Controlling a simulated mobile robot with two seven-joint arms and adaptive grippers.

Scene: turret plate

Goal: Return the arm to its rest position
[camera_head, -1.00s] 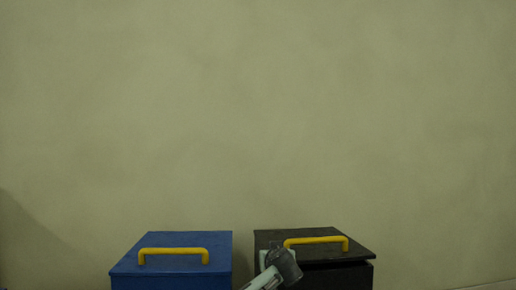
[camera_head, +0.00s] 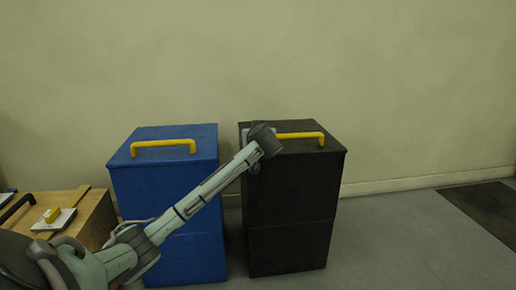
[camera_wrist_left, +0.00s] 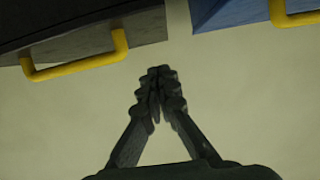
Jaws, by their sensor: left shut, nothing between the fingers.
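My left arm comes in from the lower left of the head view. Its wrist end lies in front of the black bin's upper left corner, and the fingers cannot be made out there. In the left wrist view my left gripper (camera_wrist_left: 158,78) is shut, with its fingertips together and nothing between them. The black bin (camera_head: 290,205) has a closed lid with a yellow handle (camera_head: 300,135). In the wrist view the black bin (camera_wrist_left: 75,30) is at upper left, apart from the fingers. My right gripper is not in view.
A blue bin (camera_head: 165,190) with a yellow handle stands left of the black one, partly behind my arm. A wooden surface (camera_head: 95,215) with small items is at far left. A plain wall stands behind.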

